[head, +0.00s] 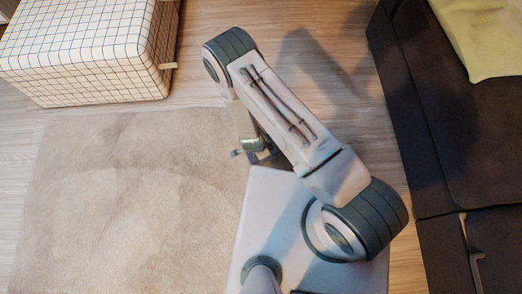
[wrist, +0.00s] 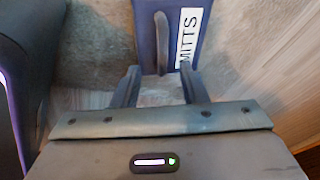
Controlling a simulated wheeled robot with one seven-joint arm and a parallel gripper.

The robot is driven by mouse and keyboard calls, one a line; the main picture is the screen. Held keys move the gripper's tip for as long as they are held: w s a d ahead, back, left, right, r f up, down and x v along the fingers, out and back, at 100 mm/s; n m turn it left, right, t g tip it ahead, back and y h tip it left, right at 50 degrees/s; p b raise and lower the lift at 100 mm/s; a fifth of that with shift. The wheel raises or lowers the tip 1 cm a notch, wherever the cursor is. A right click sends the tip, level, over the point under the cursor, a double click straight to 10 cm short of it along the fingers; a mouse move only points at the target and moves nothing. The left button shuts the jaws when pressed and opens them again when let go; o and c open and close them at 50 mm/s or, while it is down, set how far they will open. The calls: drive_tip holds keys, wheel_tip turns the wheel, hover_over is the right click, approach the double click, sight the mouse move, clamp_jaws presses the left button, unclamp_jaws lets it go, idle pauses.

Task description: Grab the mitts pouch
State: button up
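The mitts pouch (wrist: 145,25) is dark blue, with a white label reading MITTS and a raised, strap-like handle. It is at the top of the wrist view, with its upper part cut off by the picture edge. My gripper (wrist: 160,76) is open, its two fingers apart and pointing at the pouch. The handle's lower end lies between the lines of the fingers, and nothing is visibly held. Whether the fingertips touch the pouch I cannot tell. In the head view my arm and base hide most of that spot.
A beige rug (head: 120,200) covers the floor at left. A white grid-patterned padded box (head: 80,50) stands at the upper left. A dark sofa-like piece (head: 455,140) with a yellow cloth (head: 485,35) is along the right. Bare wood floor (head: 340,70) lies between.

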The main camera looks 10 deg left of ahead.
sight(252, 158)
drive_tip(key=b+x, duration=0.1)
drive_tip(key=x, duration=0.3)
drive_tip(key=shift+w+a+f+b, duration=0.1)
drive_tip(key=shift+w+f+b, duration=0.1)
drive_tip(key=shift+b, duration=0.2)
drive_tip(key=shift+r, duration=0.1)
clamp_jaws()
drive_tip(key=shift+r, duration=0.15)
